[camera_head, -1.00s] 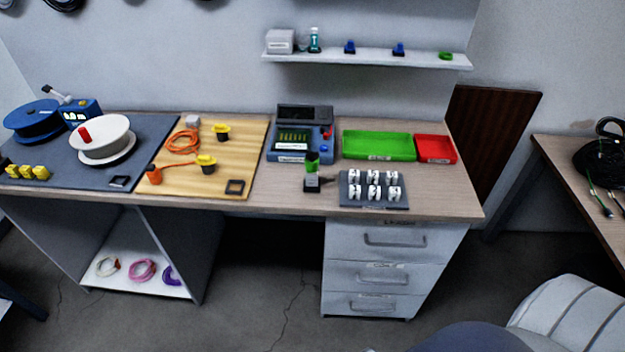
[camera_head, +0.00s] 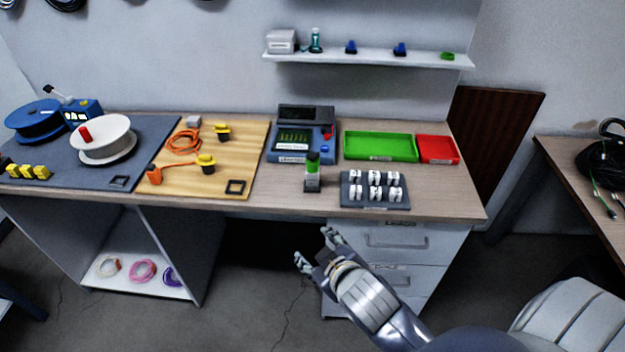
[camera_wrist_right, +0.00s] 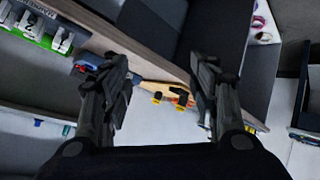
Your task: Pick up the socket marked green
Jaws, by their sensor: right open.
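My right gripper (camera_head: 316,250) is open and empty, in front of the bench's front edge and below the top, apart from the piece. Its two spread fingers also show in the right wrist view (camera_wrist_right: 160,75), with nothing between them. I cannot make out the green piece there. My left gripper is not in view.
A grey rack (camera_head: 352,202) with several white parts sits right of the piece. The blue tester (camera_head: 290,157) stands behind it, with a green tray (camera_head: 380,147) and red tray (camera_head: 436,149) to the right. A wooden board (camera_head: 215,180) with yellow-black parts lies left.

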